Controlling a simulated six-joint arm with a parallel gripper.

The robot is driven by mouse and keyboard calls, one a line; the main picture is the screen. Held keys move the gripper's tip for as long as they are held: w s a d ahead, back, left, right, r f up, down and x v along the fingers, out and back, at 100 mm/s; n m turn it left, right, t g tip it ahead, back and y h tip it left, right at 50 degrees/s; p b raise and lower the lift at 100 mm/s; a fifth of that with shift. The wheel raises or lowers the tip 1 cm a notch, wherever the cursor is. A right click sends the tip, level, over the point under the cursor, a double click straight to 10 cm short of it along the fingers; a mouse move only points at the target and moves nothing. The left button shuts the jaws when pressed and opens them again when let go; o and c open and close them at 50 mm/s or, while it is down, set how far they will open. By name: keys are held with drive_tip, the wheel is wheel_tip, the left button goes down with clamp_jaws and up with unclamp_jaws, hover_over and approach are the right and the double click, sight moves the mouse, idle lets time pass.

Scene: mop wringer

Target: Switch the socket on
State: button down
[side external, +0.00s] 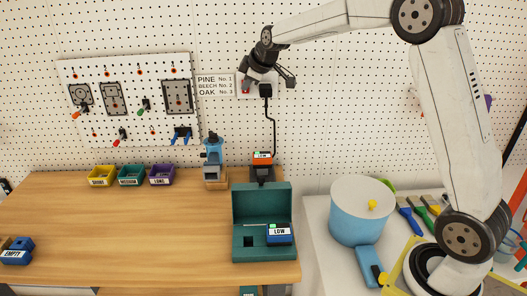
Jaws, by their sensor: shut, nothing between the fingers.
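The wall socket (253,82) is a pale plate on the pegboard, largely hidden behind my gripper. A small red part (245,91) shows at its lower left; I cannot tell whether this is the switch or which way it is set. A black plug (266,90) sits at the socket, and its black cable runs down to a charger (262,159) with an orange top on the bench. My gripper (270,76) is shut and empty, right in front of the socket. Its fingertips are not clear, so I cannot tell whether they touch it.
A green open box (240,214) holds a battery marked LOW (279,234). A blue device (213,160) stands left of the charger. Small coloured bins (132,175) line the bench's back edge. A blue bucket (357,225) stands at right. The wooden bench (120,230) is mostly clear.

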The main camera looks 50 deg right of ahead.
sight(242, 81)
drive_tip(key=shift+w+d+r, duration=0.15)
drive_tip(key=shift+w+d, duration=0.55)
drive_tip(key=shift+d, duration=0.05)
drive_tip(key=shift+w+d, duration=0.1)
drive_tip(key=shift+w+d+r, duration=0.1)
drive_tip(key=shift+w+d, duration=0.05)
drive_tip(key=shift+r, duration=0.25)
drive_tip(key=shift+r, duration=0.6)
idle(0.5)
